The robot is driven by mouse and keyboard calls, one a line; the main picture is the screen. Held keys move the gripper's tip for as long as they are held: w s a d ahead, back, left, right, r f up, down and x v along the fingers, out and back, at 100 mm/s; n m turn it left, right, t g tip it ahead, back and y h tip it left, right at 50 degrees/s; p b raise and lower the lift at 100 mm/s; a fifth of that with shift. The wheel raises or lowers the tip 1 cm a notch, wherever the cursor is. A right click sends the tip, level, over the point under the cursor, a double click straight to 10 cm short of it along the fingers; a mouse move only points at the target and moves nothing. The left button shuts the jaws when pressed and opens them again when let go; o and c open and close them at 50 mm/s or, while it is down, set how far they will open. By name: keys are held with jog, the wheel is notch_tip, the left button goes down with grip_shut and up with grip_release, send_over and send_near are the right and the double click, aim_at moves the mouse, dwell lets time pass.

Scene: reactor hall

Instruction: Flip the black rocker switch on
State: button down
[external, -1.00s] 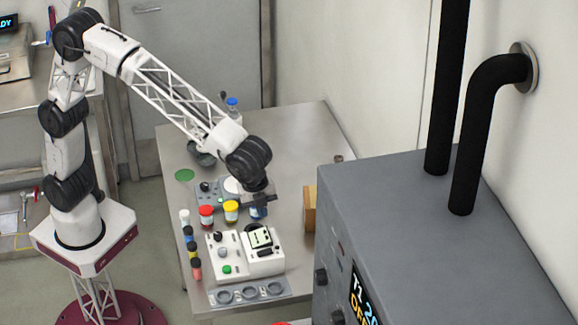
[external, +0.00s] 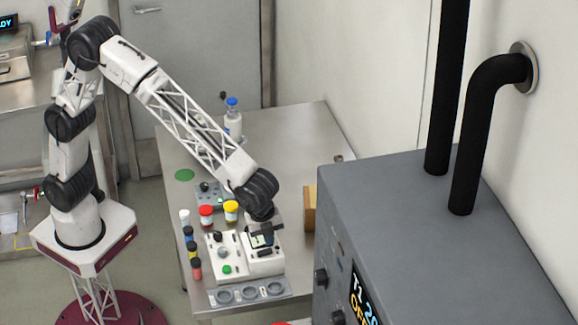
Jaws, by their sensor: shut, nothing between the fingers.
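A white instrument (external: 236,262) stands on the metal table, with a small display, a green button (external: 227,269) and a dark knob (external: 217,236) on its top. A small black part (external: 265,254) on its right side, below the display, looks like the rocker switch; it is too small to tell which way it is tipped. My gripper (external: 263,238) is shut and empty, pointing down over the display at the back right of the instrument. It partly hides the display. I cannot tell whether it touches the instrument.
Red-lidded (external: 206,214) and yellow-lidded (external: 231,210) jars stand just behind the instrument, with several small bottles (external: 192,249) to its left. A grey tray with round wells (external: 249,293) lies in front. A large grey cabinet (external: 430,250) rises to the right, beside a wooden block (external: 309,210).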

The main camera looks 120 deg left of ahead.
aim_at(270, 253)
jog(key=shift+w+a+f, duration=0.15)
jog(key=shift+f, duration=1.35)
jog(key=shift+w+a+f+g, duration=0.1)
jog(key=shift+a+f+g, duration=0.05)
jog(key=shift+f+g, duration=0.15)
jog(key=shift+r, duration=0.1)
jog(key=shift+s+d+r, duration=0.35)
jog(key=shift+s+d, duration=0.2)
